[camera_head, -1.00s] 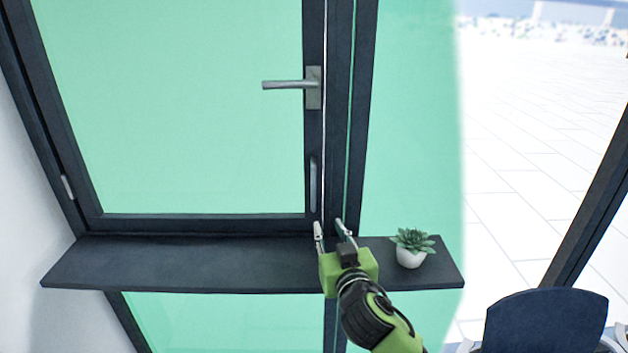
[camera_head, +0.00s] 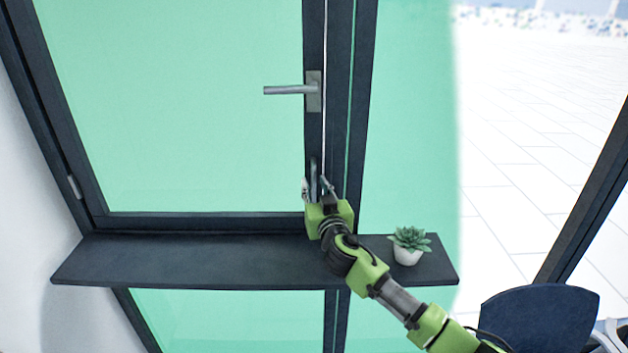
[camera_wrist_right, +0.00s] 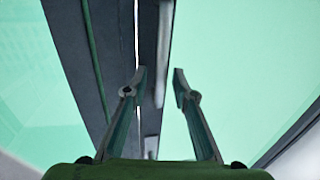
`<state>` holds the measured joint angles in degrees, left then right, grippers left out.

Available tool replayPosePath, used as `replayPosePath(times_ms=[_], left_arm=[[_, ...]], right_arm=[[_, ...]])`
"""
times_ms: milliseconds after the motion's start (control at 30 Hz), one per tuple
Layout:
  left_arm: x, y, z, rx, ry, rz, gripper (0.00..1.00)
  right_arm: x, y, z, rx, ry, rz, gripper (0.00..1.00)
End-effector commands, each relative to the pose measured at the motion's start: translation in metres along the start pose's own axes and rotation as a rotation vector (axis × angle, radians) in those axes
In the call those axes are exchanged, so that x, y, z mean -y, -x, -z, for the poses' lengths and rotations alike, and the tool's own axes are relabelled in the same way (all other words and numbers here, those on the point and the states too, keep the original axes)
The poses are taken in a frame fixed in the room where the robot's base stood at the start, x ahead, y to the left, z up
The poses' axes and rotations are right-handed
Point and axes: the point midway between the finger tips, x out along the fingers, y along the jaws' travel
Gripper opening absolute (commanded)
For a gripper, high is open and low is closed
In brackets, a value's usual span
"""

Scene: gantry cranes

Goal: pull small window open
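The small window (camera_head: 200,219) has a dark frame around a green-tinted pane. Its grey lever handle (camera_head: 290,90) lies level, pointing left. Below it, a slim vertical pull bar (camera_head: 313,168) is on the right sash edge, its lower part partly hidden by my gripper. A thin bright slit shows along that edge. My right gripper (camera_head: 317,187) is open at the bar's lower part, one finger to each side in this view. In the right wrist view, the grey bar (camera_wrist_right: 164,40) runs ahead between the open fingertips (camera_wrist_right: 160,76); contact cannot be told. My left gripper is not in view.
A dark shelf (camera_head: 180,262) runs below the window, under my right arm. A potted succulent (camera_head: 408,246) stands near its right end, close to my arm. A dark blue chair (camera_head: 540,318) is at lower right. The space above the shelf's left part is clear.

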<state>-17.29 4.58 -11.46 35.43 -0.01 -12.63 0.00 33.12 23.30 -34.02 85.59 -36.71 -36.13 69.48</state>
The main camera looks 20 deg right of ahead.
Motion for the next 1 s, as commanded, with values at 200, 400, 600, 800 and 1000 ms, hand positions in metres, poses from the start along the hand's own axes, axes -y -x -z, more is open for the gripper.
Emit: replayPosePath(times_ms=[200,400,600,800,1000], left_arm=[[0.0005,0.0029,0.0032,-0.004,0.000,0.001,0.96],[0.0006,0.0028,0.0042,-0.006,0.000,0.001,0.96],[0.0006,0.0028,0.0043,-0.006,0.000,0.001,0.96],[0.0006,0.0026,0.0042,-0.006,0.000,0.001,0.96],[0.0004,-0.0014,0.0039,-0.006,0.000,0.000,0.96]], right_arm=[[0.0004,-0.0122,0.0005,0.000,0.000,0.000,0.25],[0.0004,-0.0131,-0.0003,0.000,0.000,0.001,0.25],[0.0003,-0.0130,-0.0001,0.000,0.000,0.001,0.00],[0.0006,-0.0126,-0.0003,0.000,0.000,0.001,0.00],[0.0095,-0.0051,-0.0021,0.001,-0.003,-0.008,0.00]])
